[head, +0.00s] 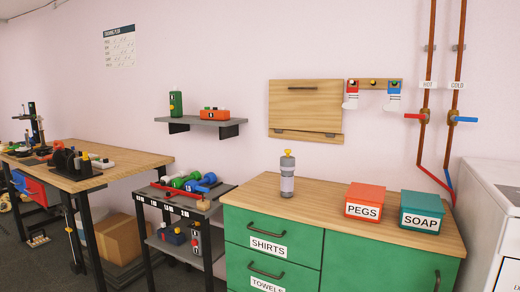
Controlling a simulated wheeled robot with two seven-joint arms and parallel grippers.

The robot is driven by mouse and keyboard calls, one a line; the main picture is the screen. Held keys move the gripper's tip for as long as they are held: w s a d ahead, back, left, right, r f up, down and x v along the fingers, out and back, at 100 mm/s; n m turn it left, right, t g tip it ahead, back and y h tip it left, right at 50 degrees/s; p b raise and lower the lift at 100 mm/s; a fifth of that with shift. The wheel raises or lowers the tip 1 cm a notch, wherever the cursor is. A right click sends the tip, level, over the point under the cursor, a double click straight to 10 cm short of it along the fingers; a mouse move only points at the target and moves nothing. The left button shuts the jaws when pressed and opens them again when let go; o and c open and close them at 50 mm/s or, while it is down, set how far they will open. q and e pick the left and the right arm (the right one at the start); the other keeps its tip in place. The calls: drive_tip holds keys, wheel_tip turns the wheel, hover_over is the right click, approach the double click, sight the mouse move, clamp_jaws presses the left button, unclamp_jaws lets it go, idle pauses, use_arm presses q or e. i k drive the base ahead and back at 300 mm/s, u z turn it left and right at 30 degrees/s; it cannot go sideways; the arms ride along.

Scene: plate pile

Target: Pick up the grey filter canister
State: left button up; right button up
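A grey canister (287,174) with a paler band around its middle and a yellow knob on top stands upright on the wooden top of the green cabinet (335,200), towards its left part. It looks like the grey filter canister. Nothing touches it and it is fully visible. Neither of my grippers shows in the head view.
A red PEGS box (365,201) and a teal SOAP box (422,211) stand to the canister's right. A cluttered small cart (184,208) stands left of the cabinet, and a workbench (120,167) farther left. A wall shelf (200,121) hangs behind. The cabinet top around the canister is clear.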

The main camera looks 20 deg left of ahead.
sight(287, 167)
drive_tip(key=u, duration=0.9)
drive_tip(key=i, duration=0.85)
drive_tip(key=u, duration=0.6)
drive_tip(key=i, duration=0.95)
drive_tip(key=z, duration=0.45)
